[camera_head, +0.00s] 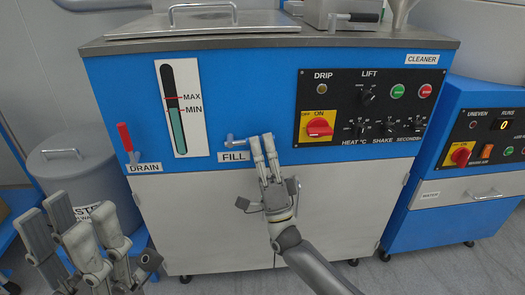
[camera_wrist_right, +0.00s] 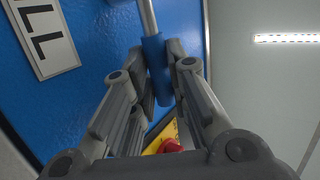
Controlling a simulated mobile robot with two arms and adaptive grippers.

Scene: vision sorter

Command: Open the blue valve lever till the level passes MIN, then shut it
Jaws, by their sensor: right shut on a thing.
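The blue valve lever (camera_head: 240,141) sits above the FILL label (camera_head: 234,156) on the blue panel, lying about level and pointing right from its pivot. My right gripper (camera_head: 263,147) is shut on its blue handle. In the right wrist view the handle (camera_wrist_right: 155,58) sits between the fingers of my right gripper (camera_wrist_right: 160,75), on a metal rod. The level gauge (camera_head: 181,108) shows green liquid with its top at about the MIN mark, below MAX; I cannot tell exactly which side of MIN. My left gripper (camera_head: 80,230) is open and empty at the lower left.
A red DRAIN lever (camera_head: 125,137) stands upright left of the gauge. A black control panel (camera_head: 368,108) with a red rotary switch (camera_head: 319,127) is right of my right gripper. A grey lidded bin (camera_head: 75,170) stands behind my left gripper.

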